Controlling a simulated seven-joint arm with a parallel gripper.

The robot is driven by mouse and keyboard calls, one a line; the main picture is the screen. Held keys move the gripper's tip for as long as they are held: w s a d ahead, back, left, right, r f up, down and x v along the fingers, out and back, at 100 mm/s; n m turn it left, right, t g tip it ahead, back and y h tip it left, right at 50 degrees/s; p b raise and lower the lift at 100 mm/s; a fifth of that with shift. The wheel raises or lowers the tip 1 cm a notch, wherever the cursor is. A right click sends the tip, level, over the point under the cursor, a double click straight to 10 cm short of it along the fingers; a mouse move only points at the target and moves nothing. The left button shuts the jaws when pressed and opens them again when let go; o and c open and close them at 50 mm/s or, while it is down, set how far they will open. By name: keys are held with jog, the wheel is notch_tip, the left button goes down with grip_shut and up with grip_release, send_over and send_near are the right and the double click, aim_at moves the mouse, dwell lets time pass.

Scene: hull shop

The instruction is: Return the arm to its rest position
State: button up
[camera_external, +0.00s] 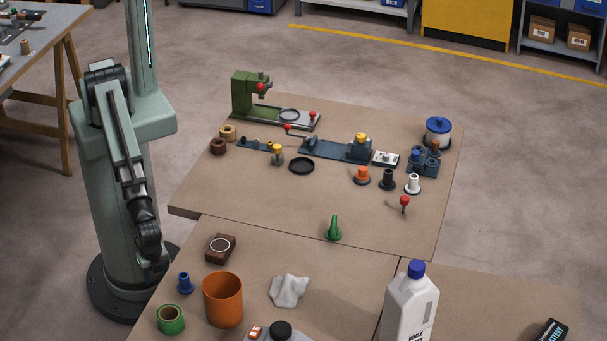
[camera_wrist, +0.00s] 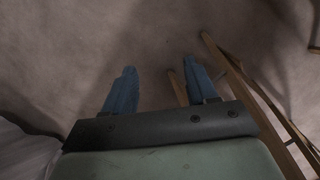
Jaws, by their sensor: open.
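My arm (camera_external: 125,160) stands at the left in the external view, folded, with its dark lower links hanging down close to its own column, left of the tables. The gripper's fingers cannot be made out in the external view.
The rear table (camera_external: 330,195) holds a green press (camera_external: 243,97) and several small parts. The front table (camera_external: 345,315) holds an orange cup (camera_external: 223,300) and a white bottle (camera_external: 408,305). A wooden trestle (camera_wrist: 235,75) stands right of my fingers in the wrist view.

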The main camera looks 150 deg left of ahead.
jog(key=s+a+f+g, duration=0.1)
jog(key=s+f, duration=0.4)
jog(key=s, duration=0.5)
jog(key=s+a+f+g, duration=0.1)
jog(key=s+f, duration=0.4)
jog(key=s, duration=0.5)
jog(key=s+a+f+g, duration=0.1)
jog(key=s+f+g, duration=0.1)
jog(key=s+f, duration=0.4)
jog(key=s, duration=0.4)
jog(key=shift+s+a+m+g, duration=0.15)
jog(key=shift+a+m+g, duration=0.15)
jog(key=shift+g, duration=0.1)
jog(key=shift+f, duration=0.1)
